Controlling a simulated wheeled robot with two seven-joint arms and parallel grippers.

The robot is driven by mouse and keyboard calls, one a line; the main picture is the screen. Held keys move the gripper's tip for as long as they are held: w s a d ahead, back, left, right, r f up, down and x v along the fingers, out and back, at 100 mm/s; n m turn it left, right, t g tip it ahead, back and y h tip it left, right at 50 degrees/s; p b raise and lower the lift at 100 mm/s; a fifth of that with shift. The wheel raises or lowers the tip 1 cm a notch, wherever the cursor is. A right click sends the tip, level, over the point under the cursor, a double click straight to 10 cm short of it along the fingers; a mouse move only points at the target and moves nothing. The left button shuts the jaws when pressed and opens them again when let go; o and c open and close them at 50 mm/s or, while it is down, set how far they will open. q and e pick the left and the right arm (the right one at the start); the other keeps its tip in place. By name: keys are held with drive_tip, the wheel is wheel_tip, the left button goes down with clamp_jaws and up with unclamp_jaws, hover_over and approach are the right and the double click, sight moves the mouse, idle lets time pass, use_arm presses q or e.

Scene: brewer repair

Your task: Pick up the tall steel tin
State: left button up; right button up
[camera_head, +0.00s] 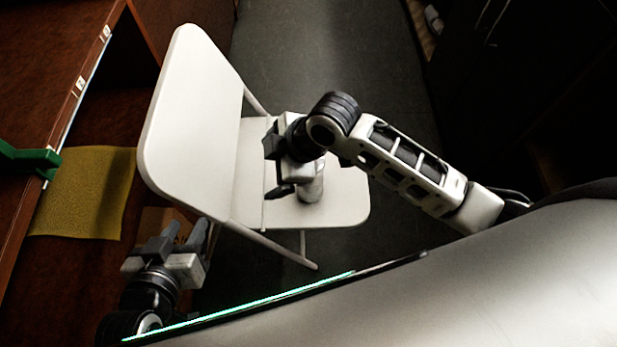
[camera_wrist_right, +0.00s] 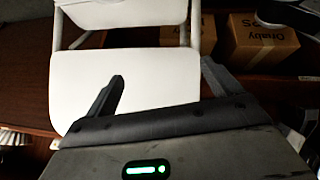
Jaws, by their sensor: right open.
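A grey metallic cylinder that looks like the tall steel tin (camera_head: 313,187) stands on the white chair seat in the head view, partly hidden by my right gripper. I cannot make out the tin in the right wrist view. My right gripper (camera_head: 270,166) is above the seat, just left of the tin in the picture. Its fingers are spread, with nothing between them in the wrist view (camera_wrist_right: 165,85). I cannot tell its height above the seat. My left gripper (camera_head: 182,236) is at the lower left, away from the tin, with its fingers apart and empty.
The white folding chair (camera_head: 190,130) has its tall backrest left of my right gripper. A brown wooden desk (camera_head: 45,70) with a yellow mat (camera_head: 85,195) and a green object (camera_head: 28,160) is at the left. Cardboard boxes (camera_wrist_right: 262,42) show beyond the chair.

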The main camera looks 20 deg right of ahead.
drive_tip(key=w+d+r+n+g+h+b, duration=0.25)
drive_tip(key=w+d+n+h, duration=0.2)
drive_tip(key=d+n, duration=0.3)
drive_tip(key=h+b, duration=0.1)
drive_tip(key=b, duration=0.1)
approach(310, 193)
drive_tip(key=shift+g, duration=0.35)
drive_tip(key=w+r, duration=0.1)
drive_tip(key=w, duration=0.1)
drive_tip(key=w+d+r, duration=0.1)
drive_tip(key=w, duration=0.1)
drive_tip(key=shift+w+d+r, duration=0.1)
drive_tip(key=shift+r, duration=0.1)
drive_tip(key=shift+f, duration=0.5)
wheel_tip(310, 193, down, 5)
drive_tip(key=shift+f+b, duration=0.1)
drive_tip(key=shift+b, duration=0.4)
use_arm(q)
drive_tip(key=shift+w+d+f+t, duration=0.1)
drive_tip(key=shift+f+t, duration=0.1)
drive_tip(key=shift+f, duration=0.3)
drive_tip(key=shift+w+d+f+t, duration=0.1)
drive_tip(key=shift+f+t, duration=0.1)
drive_tip(key=shift+f, duration=0.25)
use_arm(e)
drive_tip(key=c, duration=1.2)
